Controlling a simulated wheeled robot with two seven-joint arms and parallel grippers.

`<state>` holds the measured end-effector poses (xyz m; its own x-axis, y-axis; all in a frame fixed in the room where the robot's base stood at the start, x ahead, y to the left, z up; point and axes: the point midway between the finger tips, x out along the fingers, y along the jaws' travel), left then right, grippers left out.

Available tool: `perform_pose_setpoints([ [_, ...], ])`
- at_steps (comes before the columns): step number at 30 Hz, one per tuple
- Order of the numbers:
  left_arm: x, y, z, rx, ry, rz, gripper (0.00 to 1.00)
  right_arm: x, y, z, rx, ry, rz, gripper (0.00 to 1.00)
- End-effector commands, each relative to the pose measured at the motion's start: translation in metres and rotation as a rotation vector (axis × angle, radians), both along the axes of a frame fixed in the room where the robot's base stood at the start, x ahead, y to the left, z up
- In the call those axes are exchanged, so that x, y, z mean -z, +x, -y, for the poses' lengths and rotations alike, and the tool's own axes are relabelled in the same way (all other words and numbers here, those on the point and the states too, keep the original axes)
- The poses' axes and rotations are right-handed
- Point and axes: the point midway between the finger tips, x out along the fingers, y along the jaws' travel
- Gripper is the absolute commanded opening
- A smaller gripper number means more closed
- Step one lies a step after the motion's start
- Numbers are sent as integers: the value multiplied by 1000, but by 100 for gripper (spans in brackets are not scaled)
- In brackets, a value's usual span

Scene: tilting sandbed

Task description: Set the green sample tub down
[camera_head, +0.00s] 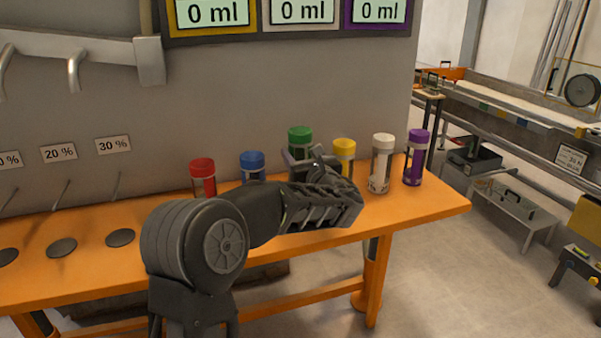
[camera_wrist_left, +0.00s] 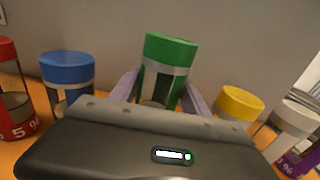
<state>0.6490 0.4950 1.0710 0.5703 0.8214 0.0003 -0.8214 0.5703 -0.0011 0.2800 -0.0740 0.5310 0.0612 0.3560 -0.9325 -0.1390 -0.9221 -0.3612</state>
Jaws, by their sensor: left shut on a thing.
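The green sample tub (camera_head: 300,138) is in the middle of the row of tubs at the back of the orange table. My left gripper (camera_head: 301,158) is shut around it, with my arm in front. In the left wrist view the green tub (camera_wrist_left: 167,72) is upright or nearly so between the two fingers (camera_wrist_left: 162,92). Its lid is higher than the blue and yellow lids beside it in the head view. Its base is hidden, so I cannot tell whether it touches the table. My right gripper is not in view.
A red tub (camera_head: 203,176) and a blue tub (camera_head: 252,165) stand left of the green one. Yellow (camera_head: 344,151), white (camera_head: 381,165) and purple (camera_head: 416,160) tubs stand right. The orange table (camera_head: 425,203) is bare at its front right. A grey wall (camera_head: 270,90) rises behind.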

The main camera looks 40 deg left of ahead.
Motion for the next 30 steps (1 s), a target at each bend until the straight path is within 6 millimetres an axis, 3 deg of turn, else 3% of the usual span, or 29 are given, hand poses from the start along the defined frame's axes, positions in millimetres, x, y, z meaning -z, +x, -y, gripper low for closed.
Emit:
perform_pose_setpoints([
  [9,42,0,0,-1,2,-2,0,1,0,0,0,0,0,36],
  [18,49,0,0,0,1,-1,0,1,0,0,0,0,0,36],
  [19,50,0,0,0,-1,-3,57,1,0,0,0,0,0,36],
  [26,50,0,0,0,0,-1,76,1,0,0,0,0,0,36],
  [30,50,0,0,0,0,-1,77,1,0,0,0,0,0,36],
])
